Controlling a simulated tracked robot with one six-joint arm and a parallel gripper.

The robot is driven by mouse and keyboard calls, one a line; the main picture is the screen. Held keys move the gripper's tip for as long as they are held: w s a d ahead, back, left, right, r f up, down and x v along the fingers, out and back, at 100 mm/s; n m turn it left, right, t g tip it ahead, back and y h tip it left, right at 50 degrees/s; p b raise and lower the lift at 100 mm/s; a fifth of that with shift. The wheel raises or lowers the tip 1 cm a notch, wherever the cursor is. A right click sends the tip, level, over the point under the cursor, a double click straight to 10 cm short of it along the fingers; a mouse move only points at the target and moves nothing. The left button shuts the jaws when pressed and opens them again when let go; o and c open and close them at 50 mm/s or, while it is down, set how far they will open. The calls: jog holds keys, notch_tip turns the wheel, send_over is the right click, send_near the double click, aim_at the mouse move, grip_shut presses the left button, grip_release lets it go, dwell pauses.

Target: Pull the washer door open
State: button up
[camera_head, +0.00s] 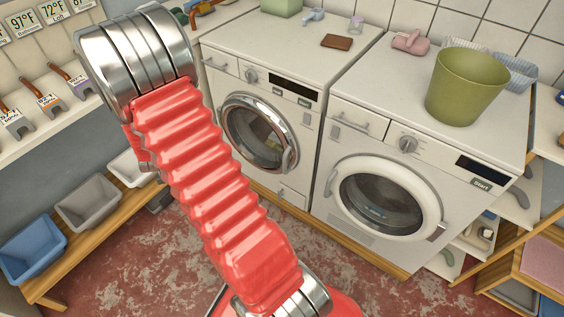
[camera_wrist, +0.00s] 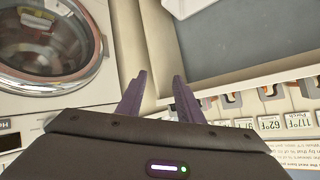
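Two front-loading machines stand side by side in the head view; I cannot tell for sure which one is meant by the washer. The left machine has a round chrome-rimmed door (camera_head: 294,150), and the right one has a round white-rimmed door (camera_head: 436,214). Both doors look shut. The wrist view shows the chrome-rimmed door (camera_wrist: 88,72) at its upper left, turned upside down. My gripper (camera_wrist: 160,76) has its two dark fingers apart with nothing between them. It is beside that door, not touching it. My gripper does not show in the head view.
A green bin (camera_head: 466,86) stands on the right machine. A wall shelf (camera_head: 40,128) with several hanging tools is at left, above a wooden bench (camera_head: 90,255) with tubs. The open shelving (camera_head: 520,262) is at right. The worn red floor before the machines is clear.

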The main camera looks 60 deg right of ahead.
jog(key=s+d+f+m+g+h, duration=0.2)
jog(key=s+d+f+h, duration=0.15)
jog(key=d+f, duration=0.45)
jog(key=m+g+h, duration=0.4)
jog(key=g+h, duration=0.2)
jog(key=h, duration=0.1)
send_near(284, 163)
jog(key=a, duration=0.3)
jog(key=shift+w+f, duration=0.1)
jog(key=shift+f, duration=0.05)
jog(key=d, duration=1.4)
jog(key=shift+w, duration=0.3)
jog(key=shift+a, duration=0.1)
jog(key=shift+c, duration=0.2)
grip_shut()
